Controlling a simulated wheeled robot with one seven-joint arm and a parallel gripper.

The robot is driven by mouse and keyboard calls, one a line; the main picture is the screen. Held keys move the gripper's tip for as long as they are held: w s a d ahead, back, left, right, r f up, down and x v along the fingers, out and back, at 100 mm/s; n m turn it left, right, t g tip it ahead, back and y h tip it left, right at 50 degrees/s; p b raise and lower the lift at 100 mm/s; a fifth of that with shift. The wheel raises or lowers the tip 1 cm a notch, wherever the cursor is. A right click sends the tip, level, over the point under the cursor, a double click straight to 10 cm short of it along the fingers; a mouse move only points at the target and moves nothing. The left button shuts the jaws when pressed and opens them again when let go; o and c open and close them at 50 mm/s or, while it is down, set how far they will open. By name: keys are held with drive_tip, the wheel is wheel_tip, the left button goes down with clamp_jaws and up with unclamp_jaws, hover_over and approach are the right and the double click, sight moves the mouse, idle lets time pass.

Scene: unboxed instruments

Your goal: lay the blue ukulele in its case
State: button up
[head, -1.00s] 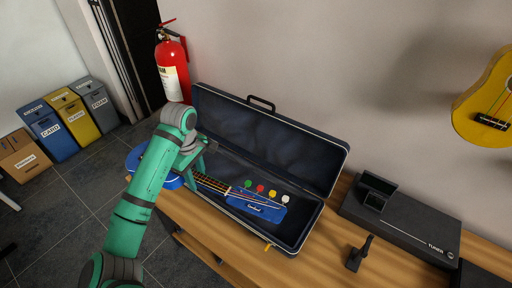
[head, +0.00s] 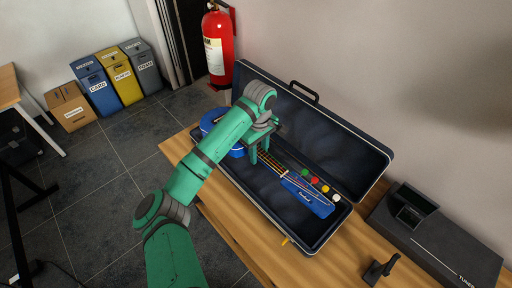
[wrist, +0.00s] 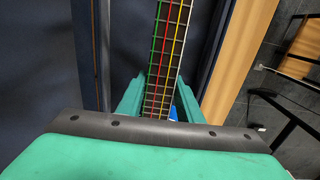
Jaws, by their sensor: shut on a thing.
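The blue ukulele (head: 307,196) lies lengthwise along the open case (head: 334,134), body at the left end and headstock at the right. Its headstock, with green, red, yellow and white pegs, shows over the dark lining. My gripper (head: 260,152) is shut on the neck from above. In the wrist view the fretboard (wrist: 165,60) with its coloured strings runs between the fingers of my gripper (wrist: 158,88). My arm hides part of the body, and whether the ukulele rests on the case floor I cannot tell. The lid stands open at the back.
The case sits on a wooden bench (head: 180,146). A black tuner box (head: 440,233) and a small black stand (head: 378,270) are to its right. A red fire extinguisher (head: 218,48) is behind left. Recycling bins (head: 97,86) and a cardboard box (head: 69,108) stand farther left.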

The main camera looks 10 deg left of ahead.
drive_tip(key=f, duration=0.4)
drive_tip(key=shift+a+f, duration=0.35)
drive_tip(key=shift+f, duration=0.05)
drive_tip(key=shift+w+f, duration=0.15)
drive_tip(key=shift+f, duration=0.35)
drive_tip(key=shift+d, duration=0.15)
drive_tip(key=shift+s+d, duration=0.15)
drive_tip(key=shift+s, duration=0.2)
drive_tip(key=shift+w, duration=0.2)
idle(0.4)
drive_tip(key=shift+s+d+f, duration=0.1)
drive_tip(key=shift+d+f, duration=0.05)
drive_tip(key=shift+f, duration=0.15)
idle(0.4)
drive_tip(key=shift+f, duration=0.1)
idle(0.3)
